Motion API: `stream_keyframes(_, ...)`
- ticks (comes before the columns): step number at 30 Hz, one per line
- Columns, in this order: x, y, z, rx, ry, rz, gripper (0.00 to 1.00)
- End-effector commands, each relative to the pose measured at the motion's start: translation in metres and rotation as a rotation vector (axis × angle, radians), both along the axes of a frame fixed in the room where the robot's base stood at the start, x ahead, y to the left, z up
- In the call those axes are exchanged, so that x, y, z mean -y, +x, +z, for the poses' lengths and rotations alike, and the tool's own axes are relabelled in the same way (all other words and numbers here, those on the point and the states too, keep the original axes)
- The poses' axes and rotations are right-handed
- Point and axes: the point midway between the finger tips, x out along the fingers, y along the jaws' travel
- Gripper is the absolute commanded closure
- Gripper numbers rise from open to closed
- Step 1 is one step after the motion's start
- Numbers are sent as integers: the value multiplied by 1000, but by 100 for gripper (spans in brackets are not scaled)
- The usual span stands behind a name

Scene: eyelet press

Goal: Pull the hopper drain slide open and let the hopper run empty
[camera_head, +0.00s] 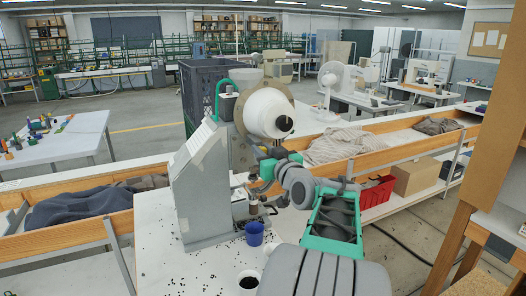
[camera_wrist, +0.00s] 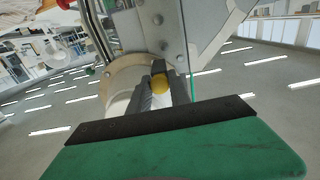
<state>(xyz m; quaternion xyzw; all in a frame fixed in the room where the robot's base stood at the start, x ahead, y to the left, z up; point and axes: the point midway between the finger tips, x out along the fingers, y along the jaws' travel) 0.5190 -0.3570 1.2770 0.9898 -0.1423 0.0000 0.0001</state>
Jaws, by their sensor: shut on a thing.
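The eyelet press has a grey sloped housing (camera_head: 200,180) and a white rounded hopper (camera_head: 262,108) with a dark opening. My gripper (camera_head: 262,168) is just below the hopper, partly hidden by my own wrist in the head view. A blue cup (camera_head: 254,234) stands on the table below the press head.
A white cup with dark contents (camera_head: 249,281) stands near the front. Small black eyelets lie scattered on the white table (camera_head: 165,255). A dark crate (camera_head: 206,88) is behind the press. Wooden trays with cloth (camera_head: 340,146) and a red bin (camera_head: 374,193) lie to the right.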

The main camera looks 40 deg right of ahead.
Motion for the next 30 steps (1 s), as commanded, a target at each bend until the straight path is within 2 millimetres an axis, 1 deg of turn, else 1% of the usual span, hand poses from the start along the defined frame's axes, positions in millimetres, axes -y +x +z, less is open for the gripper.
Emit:
stream_keyframes(8,0,-1,-1,0,-1,-1,100)
stream_keyframes(11,-1,-11,-5,1,-1,-5,100)
stream_keyframes(13,-4,-23,-7,2,-1,-6,100)
stream_keyframes(15,-7,-32,-6,1,-2,-5,100)
stream_keyframes(18,-10,-38,-3,0,-1,-3,100)
stream_keyframes(26,-11,-38,-2,-3,3,-2,100)
stream_keyframes(27,-11,-38,-2,-2,3,-2,74)
stream_keyframes(30,-11,-38,-1,-3,2,-1,66)
